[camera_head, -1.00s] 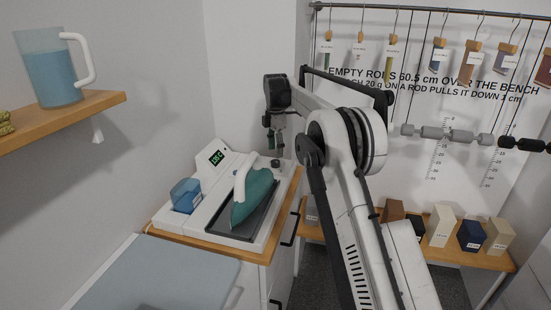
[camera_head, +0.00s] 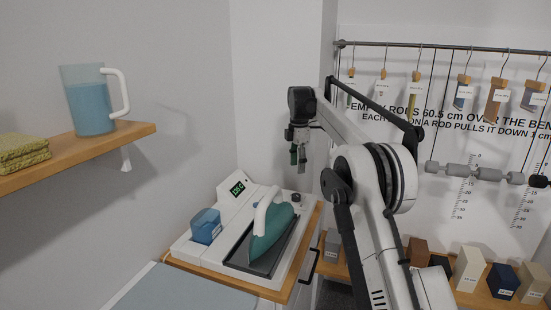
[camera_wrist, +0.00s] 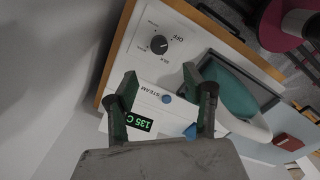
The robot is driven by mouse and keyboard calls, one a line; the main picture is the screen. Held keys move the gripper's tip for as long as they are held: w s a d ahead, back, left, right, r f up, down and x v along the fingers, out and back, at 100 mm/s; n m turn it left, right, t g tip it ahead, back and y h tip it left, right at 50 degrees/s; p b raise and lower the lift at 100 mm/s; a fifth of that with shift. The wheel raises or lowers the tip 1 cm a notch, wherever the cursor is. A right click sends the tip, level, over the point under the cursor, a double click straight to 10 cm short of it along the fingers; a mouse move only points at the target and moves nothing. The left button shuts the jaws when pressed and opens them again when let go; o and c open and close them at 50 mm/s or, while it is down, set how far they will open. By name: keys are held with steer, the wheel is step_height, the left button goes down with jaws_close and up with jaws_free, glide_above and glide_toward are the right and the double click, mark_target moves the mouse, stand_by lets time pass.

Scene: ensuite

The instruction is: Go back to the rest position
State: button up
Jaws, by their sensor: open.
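My gripper (camera_head: 298,154) hangs fingers down above the back right part of the ironing station (camera_head: 231,243). In the wrist view its two green-tipped fingers (camera_wrist: 160,105) are apart with nothing between them. The iron (camera_head: 268,231), teal with a white handle, lies on the station's dark rest plate, apart from my gripper. In the wrist view the iron (camera_wrist: 236,98) is just beyond the right finger. The station's dial (camera_wrist: 159,44) points near OFF, and its display (camera_wrist: 138,122) reads 135 C.
A blue water tank (camera_head: 206,226) sits at the station's left. A jug of blue liquid (camera_head: 91,108) and folded cloths (camera_head: 22,151) stand on the wall shelf (camera_head: 95,147). Several blocks (camera_head: 468,267) line the bench at right, below a rail (camera_head: 440,47) with hanging tags and rods.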

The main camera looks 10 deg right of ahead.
steer(key=s+r+m+t, duration=0.2)
steer(key=s+r+m, duration=0.4)
steer(key=s, duration=0.6)
steer(key=s+r+m+t, duration=0.1)
steer(key=s+r+m, duration=0.3)
steer(key=s+r, duration=0.55)
steer(key=s+f+m+t, duration=0.1)
steer(key=s+f+m, duration=0.2)
steer(key=s, duration=0.8)
steer(key=s+f+m+t, duration=0.1)
steer(key=s+f+m, duration=0.2)
steer(key=s+f, duration=0.5)
steer(key=s+f+m+t, duration=0.2)
steer(key=s+f+m, duration=0.2)
steer(key=s, duration=1)
step_height(320, 180, down, 2)
steer(key=shift+f, duration=0.15)
